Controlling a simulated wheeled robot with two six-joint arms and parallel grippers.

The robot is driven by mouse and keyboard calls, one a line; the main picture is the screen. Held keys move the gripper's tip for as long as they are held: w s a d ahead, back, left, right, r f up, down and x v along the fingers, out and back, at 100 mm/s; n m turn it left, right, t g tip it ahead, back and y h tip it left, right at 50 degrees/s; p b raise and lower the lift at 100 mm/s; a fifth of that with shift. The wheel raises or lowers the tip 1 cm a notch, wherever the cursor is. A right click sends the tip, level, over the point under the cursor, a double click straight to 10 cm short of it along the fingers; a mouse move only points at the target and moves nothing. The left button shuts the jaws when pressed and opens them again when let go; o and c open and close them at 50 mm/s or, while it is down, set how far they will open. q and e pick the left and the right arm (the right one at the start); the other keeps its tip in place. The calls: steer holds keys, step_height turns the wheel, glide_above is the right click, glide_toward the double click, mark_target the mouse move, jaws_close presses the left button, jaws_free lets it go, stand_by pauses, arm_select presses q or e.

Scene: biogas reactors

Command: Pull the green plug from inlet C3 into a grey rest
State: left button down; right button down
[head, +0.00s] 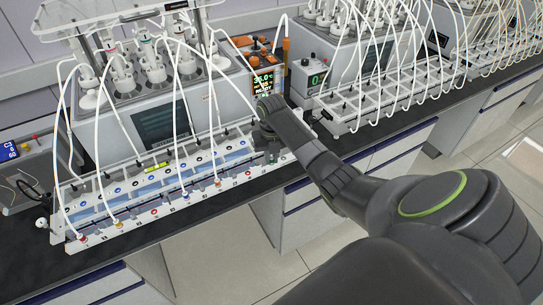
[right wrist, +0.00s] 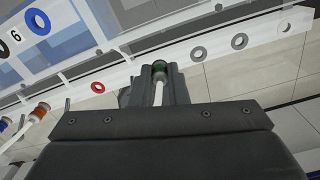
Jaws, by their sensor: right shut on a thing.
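My right gripper (right wrist: 158,82) is shut on the green plug (right wrist: 160,65), whose green end shows between the fingers with a white stem behind it. Grey rings (right wrist: 239,41) run along the white strip (right wrist: 132,65) to the right of the plug. I cannot tell whether the plug's tip is in a hole or clear of the strip. Inlet C3 cannot be made out. My left gripper is not in view.
Other tubes end in coloured plugs along the rail, among them a red one (head: 81,236) and an orange one (head: 218,183). An orange plug (right wrist: 41,109) is left of my right gripper. A lit display (head: 263,83) stands behind it. Looped white tubes crowd the reactors.

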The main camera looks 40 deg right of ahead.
stand_by(0.4)
steer(key=c, duration=1.3)
jaws_free()
steer(key=shift+c, duration=0.2)
step_height(320, 180, up, 7)
steer(key=shift+r+b, duration=0.2)
steer(key=shift+b, duration=0.75)
step_height(320, 180, up, 10)
steer(key=p, duration=0.8)
steer(key=shift+f, duration=0.1)
